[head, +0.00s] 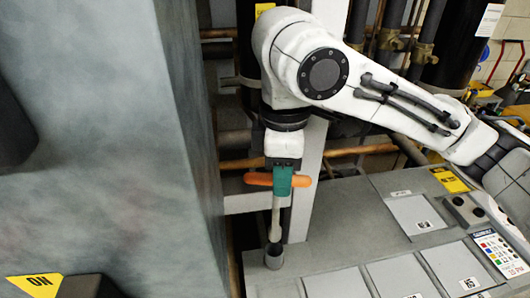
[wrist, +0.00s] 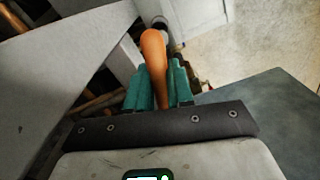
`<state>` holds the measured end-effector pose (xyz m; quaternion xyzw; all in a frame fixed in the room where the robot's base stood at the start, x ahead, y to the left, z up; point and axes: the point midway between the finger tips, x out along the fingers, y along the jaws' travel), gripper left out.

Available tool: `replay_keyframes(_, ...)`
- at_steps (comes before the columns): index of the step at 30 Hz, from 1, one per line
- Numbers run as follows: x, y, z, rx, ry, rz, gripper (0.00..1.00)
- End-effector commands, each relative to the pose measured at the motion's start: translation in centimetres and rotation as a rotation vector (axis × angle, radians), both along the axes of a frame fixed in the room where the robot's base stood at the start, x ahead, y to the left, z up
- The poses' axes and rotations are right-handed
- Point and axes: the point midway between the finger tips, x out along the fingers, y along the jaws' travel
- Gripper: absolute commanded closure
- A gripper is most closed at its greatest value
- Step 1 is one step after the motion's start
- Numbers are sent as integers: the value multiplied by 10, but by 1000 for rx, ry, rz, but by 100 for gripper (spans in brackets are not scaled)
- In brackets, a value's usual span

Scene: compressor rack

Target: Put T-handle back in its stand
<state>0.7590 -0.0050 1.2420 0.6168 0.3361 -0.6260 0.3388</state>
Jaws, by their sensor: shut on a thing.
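The T-handle has an orange crossbar (head: 258,179) and a pale grey shaft (head: 276,218) that points down, close to upright. My gripper (head: 283,182) has teal fingers and is shut on the crossbar, whose orange ends stick out on both sides. The stand (head: 273,259) is a small grey cup at the left edge of the grey panel top. The shaft's lower end is at the cup's mouth in the head view; I cannot tell how deep it sits. In the wrist view the orange crossbar (wrist: 154,55) runs between my teal fingers (wrist: 160,88) and hides the shaft.
A large grey cabinet wall (head: 110,140) stands close on the left. Dark and copper pipes (head: 230,138) and a pale upright post (head: 308,175) are behind my gripper. The panel top (head: 340,225) with labelled plates (head: 415,214) spreads to the right.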

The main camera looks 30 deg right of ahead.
Motion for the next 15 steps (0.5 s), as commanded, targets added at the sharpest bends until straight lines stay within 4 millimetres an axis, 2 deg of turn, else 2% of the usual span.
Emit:
replay_keyframes(5, 0, 0, -7, -1, -1, 0, 100)
replay_keyframes(15, 0, 0, -36, 0, -1, 0, 100)
